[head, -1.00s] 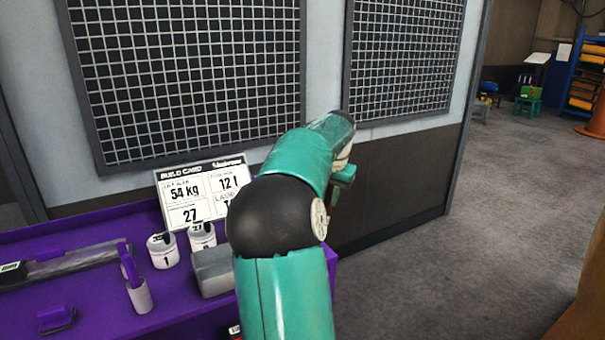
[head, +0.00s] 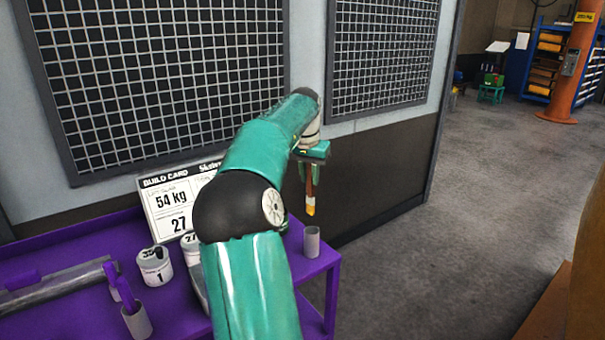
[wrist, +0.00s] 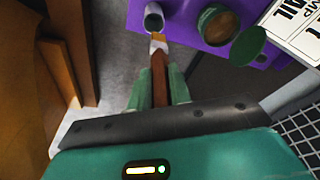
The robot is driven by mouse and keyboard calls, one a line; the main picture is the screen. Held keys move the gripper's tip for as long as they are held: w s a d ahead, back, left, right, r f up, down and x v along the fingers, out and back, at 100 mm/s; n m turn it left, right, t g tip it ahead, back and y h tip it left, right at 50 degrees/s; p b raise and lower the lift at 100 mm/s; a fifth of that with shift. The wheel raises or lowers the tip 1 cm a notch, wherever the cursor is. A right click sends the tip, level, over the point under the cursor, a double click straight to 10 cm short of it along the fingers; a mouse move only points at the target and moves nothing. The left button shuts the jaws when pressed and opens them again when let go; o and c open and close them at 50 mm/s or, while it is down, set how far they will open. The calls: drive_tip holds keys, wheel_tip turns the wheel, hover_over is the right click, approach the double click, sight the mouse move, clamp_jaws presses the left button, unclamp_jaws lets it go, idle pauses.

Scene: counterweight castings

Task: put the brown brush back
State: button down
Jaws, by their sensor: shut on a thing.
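The brown brush (head: 310,190) hangs bristles-down from my gripper (head: 309,170), with a pale ferrule and yellow-orange bristles. In the wrist view my gripper (wrist: 159,90) has its green fingers shut on the brown handle (wrist: 160,80). A small grey cup (head: 311,242) stands at the right end of the purple bench, below the brush and apart from it in the head view. In the wrist view the cup (wrist: 154,20) shows just beyond the bristle tip and looks empty. Whether the bristles are straight above its mouth is unclear.
The purple bench (head: 85,250) also holds a second cup (head: 137,322) with a purple-handled tool, a white pot (head: 154,266) and a build card (head: 172,208). The wrist view shows an open green tin (wrist: 203,22) and green lid (wrist: 248,45). Grey floor (head: 440,230) lies clear at right.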

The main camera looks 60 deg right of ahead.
sight(311, 214)
drive_tip(key=shift+s+d+r, duration=0.1)
drive_tip(key=shift+s, duration=0.3)
drive_tip(key=shift+w, duration=0.15)
drive_tip(key=shift+f, duration=7.5)
drive_tip(key=c, duration=1.2)
unclamp_jaws()
drive_tip(key=a+r, duration=0.3)
drive_tip(key=r, duration=1)
drive_tip(key=shift+r, duration=0.25)
